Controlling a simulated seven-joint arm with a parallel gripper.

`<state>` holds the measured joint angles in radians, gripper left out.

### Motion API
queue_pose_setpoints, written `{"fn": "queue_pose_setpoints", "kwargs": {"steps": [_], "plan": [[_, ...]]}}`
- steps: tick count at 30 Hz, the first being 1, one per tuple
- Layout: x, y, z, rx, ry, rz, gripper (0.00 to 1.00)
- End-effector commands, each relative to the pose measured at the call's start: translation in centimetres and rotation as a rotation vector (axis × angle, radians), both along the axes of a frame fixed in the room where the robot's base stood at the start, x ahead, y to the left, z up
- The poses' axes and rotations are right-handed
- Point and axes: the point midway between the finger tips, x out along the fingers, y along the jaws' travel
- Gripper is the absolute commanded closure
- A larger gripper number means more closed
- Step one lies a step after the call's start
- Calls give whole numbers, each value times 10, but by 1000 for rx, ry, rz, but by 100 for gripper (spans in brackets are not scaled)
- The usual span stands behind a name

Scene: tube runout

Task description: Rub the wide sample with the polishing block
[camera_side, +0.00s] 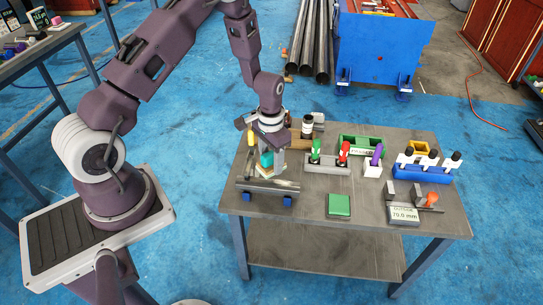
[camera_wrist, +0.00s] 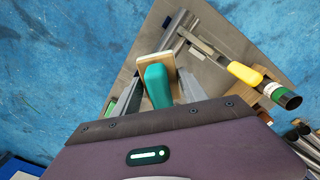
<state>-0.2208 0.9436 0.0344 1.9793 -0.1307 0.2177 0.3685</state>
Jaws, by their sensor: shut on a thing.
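The polishing block has a teal handle (camera_wrist: 158,86) on a pale tan base (camera_wrist: 154,67); its teal part (camera_side: 266,159) also shows in the side view. My gripper (camera_side: 266,151) is shut on the handle, with a finger on each side in the wrist view (camera_wrist: 158,92). It holds the block above or at the grey bar-like fixture (camera_side: 262,186) with blue feet at the table's left front. Grey rod-like pieces (camera_wrist: 172,30) lie just beyond the block in the wrist view. I cannot tell which piece is the wide sample, nor whether the block touches anything.
A yellow-handled tool (camera_wrist: 245,72) lies close right of the block in the wrist view. A grey rack (camera_side: 328,168) with green and red tubes, a green box (camera_side: 339,205), a blue rack (camera_side: 424,173) and a "70.0 mm" sign (camera_side: 404,214) stand to the right.

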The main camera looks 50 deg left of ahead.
Motion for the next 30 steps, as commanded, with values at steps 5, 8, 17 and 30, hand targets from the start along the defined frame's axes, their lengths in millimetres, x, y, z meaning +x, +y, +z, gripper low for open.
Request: {"fn": "queue_pose_setpoints", "kwargs": {"steps": [5, 8, 17, 30], "plan": [[0, 0, -17, 0, 1, -1, 100], [-1, 0, -26, -1, 2, -1, 100], [-1, 0, -57, -1, 3, 1, 100], [28, -27, -61, 1, -2, -3, 100]]}}
